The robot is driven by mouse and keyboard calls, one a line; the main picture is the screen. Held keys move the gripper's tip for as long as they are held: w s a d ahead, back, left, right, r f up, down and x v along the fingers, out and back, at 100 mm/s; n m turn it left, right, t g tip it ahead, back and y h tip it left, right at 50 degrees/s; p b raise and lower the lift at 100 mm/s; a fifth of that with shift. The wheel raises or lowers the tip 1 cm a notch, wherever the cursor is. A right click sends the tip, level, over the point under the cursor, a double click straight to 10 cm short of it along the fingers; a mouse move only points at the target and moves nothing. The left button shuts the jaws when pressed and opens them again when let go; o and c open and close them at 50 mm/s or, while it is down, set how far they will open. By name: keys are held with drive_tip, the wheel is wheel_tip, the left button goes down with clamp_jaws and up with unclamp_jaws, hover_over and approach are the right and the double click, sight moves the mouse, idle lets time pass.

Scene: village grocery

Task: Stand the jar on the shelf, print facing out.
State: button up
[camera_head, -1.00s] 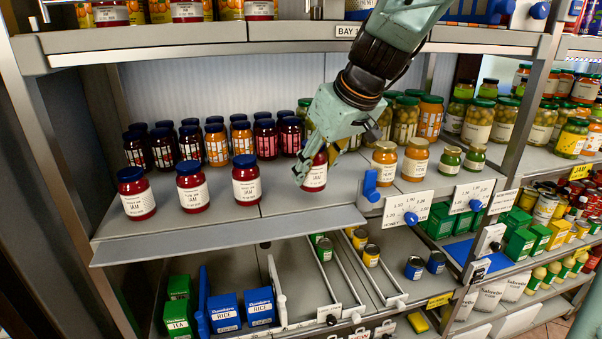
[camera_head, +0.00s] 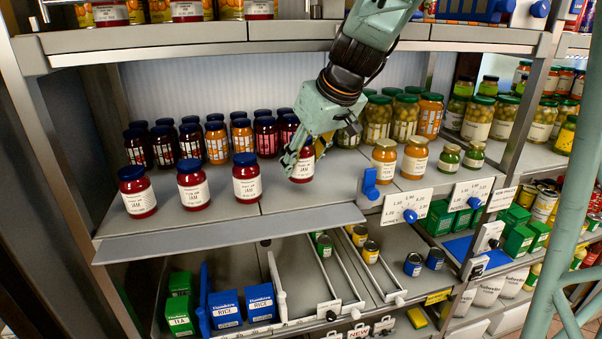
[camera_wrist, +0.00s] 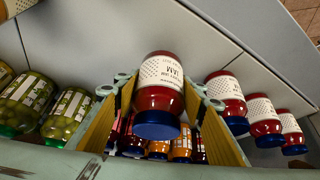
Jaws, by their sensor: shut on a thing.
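The jar (camera_head: 303,168) is dark red with a white label reading JAM. It is in my gripper (camera_head: 291,158) over the middle shelf (camera_head: 280,196), to the right of a front row of similar jars. In the wrist view the jar (camera_wrist: 159,97) sits between the two yellow-padded fingers of my gripper (camera_wrist: 160,112), with its blue lid toward the camera and its printed label in view. In the head view the label faces the front, and my gripper hides the lid. The jar looks upright; I cannot tell whether its base touches the shelf.
Three jam jars (camera_head: 192,185) stand in a front row to the left, labels forward. Several dark jars (camera_head: 266,138) stand behind. Orange jars (camera_head: 384,160) and a blue divider (camera_head: 370,184) are to the right. Bare shelf lies in front of the held jar.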

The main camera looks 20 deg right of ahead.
sight(309, 156)
drive_tip(key=shift+f, duration=1.55)
drive_tip(key=shift+f+b, duration=0.15)
drive_tip(key=shift+b, duration=0.15)
drive_tip(key=o, duration=1.1)
drive_tip(key=shift+o, duration=0.2)
drive_tip(key=shift+r, duration=0.2)
drive_tip(key=shift+r, duration=0.2)
drive_tip(key=v, duration=1)
drive_tip(key=shift+s+d+r+p, duration=0.1)
drive_tip(key=shift+s+r+p, duration=0.15)
drive_tip(key=shift+p, duration=0.15)
drive_tip(key=shift+s+d+r, duration=0.1)
drive_tip(key=shift+s+r, duration=0.05)
drive_tip(key=shift+r, duration=0.2)
